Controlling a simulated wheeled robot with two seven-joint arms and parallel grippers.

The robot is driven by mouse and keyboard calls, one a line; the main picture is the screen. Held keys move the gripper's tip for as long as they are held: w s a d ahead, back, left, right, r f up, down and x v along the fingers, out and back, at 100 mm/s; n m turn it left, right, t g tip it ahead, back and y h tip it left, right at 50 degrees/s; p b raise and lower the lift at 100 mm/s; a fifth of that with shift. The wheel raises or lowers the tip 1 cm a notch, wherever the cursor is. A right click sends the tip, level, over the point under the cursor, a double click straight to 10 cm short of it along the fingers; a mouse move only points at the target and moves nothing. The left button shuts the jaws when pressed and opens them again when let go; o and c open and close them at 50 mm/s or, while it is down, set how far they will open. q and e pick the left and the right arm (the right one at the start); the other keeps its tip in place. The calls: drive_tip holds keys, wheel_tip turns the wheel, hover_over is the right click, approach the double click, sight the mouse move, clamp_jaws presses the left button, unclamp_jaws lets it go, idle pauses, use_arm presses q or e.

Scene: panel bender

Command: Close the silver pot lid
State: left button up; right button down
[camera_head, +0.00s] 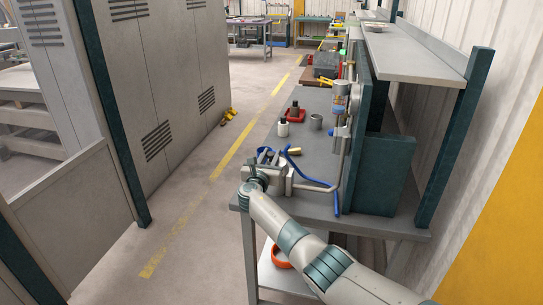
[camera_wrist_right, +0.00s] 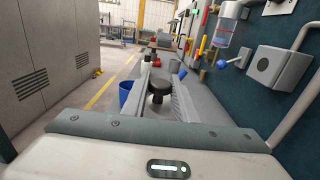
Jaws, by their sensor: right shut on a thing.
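A small silver-grey pot (camera_head: 315,121) stands upright on the grey workbench (camera_head: 318,158) in the head view, beyond my right gripper. It looks open at the top. My right gripper (camera_head: 262,166) is low over the near end of the bench. In the wrist view its fingers (camera_wrist_right: 160,98) are closed around a dark, round, knob-shaped thing (camera_wrist_right: 159,88). My left gripper is not in view.
A metal post (camera_head: 337,165) and a dark green panel (camera_head: 385,172) bound the right side.

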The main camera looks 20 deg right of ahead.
drive_tip(key=c, duration=1.5)
unclamp_jaws()
drive_tip(key=shift+c, duration=0.2)
drive_tip(key=shift+o, duration=0.5)
drive_tip(key=shift+w+f, duration=0.15)
drive_tip(key=shift+s+a, duration=0.15)
drive_tip(key=shift+s, duration=0.05)
drive_tip(key=shift+v, duration=0.85)
drive_tip(key=b+v, duration=0.2)
drive_tip(key=v, duration=1.3)
drive_tip(key=shift+s, duration=0.2)
